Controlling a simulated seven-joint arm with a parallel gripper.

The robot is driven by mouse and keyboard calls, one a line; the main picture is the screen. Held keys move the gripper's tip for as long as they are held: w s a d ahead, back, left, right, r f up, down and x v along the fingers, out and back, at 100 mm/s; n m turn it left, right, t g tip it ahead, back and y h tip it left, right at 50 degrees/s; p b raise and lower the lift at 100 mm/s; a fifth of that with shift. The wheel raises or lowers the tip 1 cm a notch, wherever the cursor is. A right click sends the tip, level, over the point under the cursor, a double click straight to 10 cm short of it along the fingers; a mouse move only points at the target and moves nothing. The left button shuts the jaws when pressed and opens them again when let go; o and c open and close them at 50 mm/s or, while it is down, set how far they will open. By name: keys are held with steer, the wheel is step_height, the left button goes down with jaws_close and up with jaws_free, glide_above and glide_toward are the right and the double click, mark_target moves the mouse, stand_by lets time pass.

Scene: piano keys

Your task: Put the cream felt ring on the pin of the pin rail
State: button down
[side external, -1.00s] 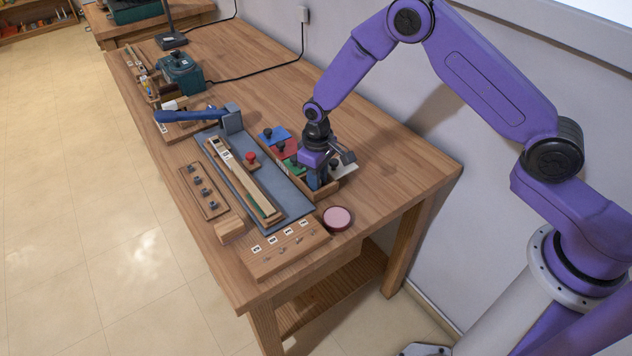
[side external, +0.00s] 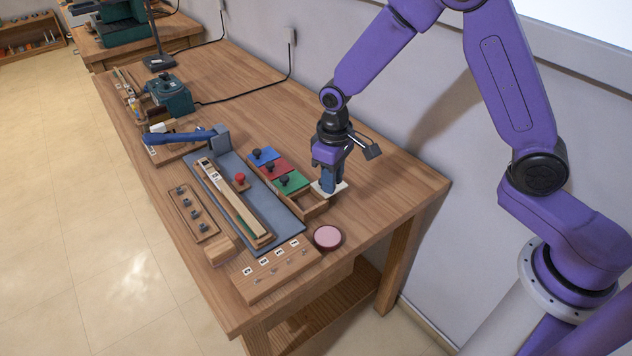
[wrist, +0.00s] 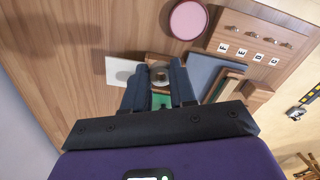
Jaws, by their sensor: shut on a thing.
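My gripper (side external: 328,188) is raised just above the near end of the lidded wooden tray. In the wrist view its fingers (wrist: 160,78) are shut on a small pale grey round piece (wrist: 159,68), which appears to be the cream felt ring. The fingers hide much of it, and it cannot be made out in the side view. A wooden block (side external: 262,287) with several small metal pins and letter labels, apparently the pin rail, lies at the near table end. It also shows at upper right in the wrist view (wrist: 236,46).
The tray's near compartment (side external: 313,207) is open, beside blue, red and green (side external: 291,183) lids with knobs. A white plate (wrist: 115,70) lies beside the tray. A pink round pad (side external: 327,237) sits near the pin block. A long wooden key (side external: 232,200) lies on a blue-grey mat.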

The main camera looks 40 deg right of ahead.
steer(key=s+d+r, duration=0.2)
steer(key=s+r, duration=0.1)
steer(key=s, duration=0.3)
steer(key=m, duration=0.5)
glide_above(290, 264)
step_height(290, 264, down, 5)
steer(key=shift+a+f, duration=0.1)
steer(key=shift+f, duration=2.35)
steer(key=shift+f, duration=1.1)
stand_by(0.5)
steer(key=c, duration=0.6)
jaws_free()
steer(key=shift+o, duration=0.2)
steer(key=shift+r, duration=0.15)
